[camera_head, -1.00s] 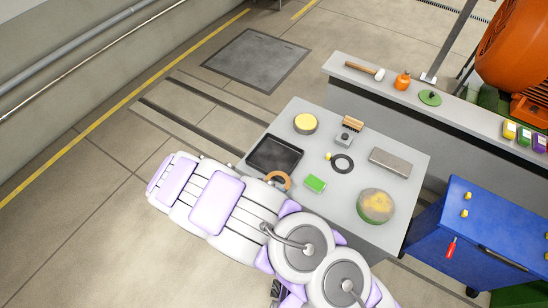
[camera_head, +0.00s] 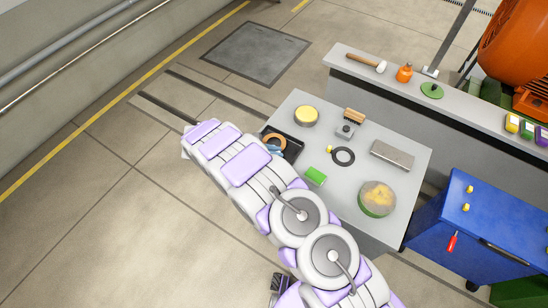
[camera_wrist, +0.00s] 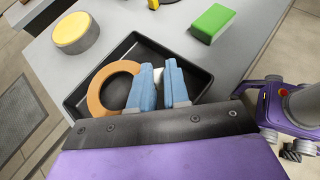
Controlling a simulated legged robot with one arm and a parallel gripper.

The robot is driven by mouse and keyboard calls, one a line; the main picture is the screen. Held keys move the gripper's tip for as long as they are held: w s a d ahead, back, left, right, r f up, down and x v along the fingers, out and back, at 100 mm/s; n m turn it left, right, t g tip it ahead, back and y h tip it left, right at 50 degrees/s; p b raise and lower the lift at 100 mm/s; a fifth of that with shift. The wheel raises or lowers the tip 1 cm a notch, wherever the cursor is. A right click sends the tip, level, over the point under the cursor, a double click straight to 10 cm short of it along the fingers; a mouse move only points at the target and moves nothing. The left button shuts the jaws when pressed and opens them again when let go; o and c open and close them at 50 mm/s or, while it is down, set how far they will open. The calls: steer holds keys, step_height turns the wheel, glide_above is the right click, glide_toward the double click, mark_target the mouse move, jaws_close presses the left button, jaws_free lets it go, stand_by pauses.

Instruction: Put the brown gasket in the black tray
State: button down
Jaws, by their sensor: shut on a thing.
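The brown gasket (camera_head: 265,139), a flat ring, is over the black tray (camera_head: 297,146) at the table's left edge. In the wrist view the gasket (camera_wrist: 97,90) shows left of my blue fingers, with its right side at the fingers. My gripper (camera_wrist: 158,88) is shut on that side of the ring, over the tray (camera_wrist: 148,48). The fingers partly hide the gasket and the tray floor. I cannot tell whether the gasket touches the tray floor. In the head view my gripper (camera_head: 273,150) is mostly hidden behind my arm.
A yellow-topped round tin (camera_head: 306,116) stands behind the tray. A blue cabinet (camera_head: 465,240) stands at the right.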

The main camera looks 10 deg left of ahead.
steer(key=shift+d+f+b, duration=0.15)
steer(key=shift+f+b, duration=0.15)
steer(key=shift+f, duration=1.55)
steer(key=shift+r, duration=0.1)
steer(key=c, duration=1.4)
jaws_free()
steer(key=p+v, duration=0.1)
steer(key=v, duration=1.1)
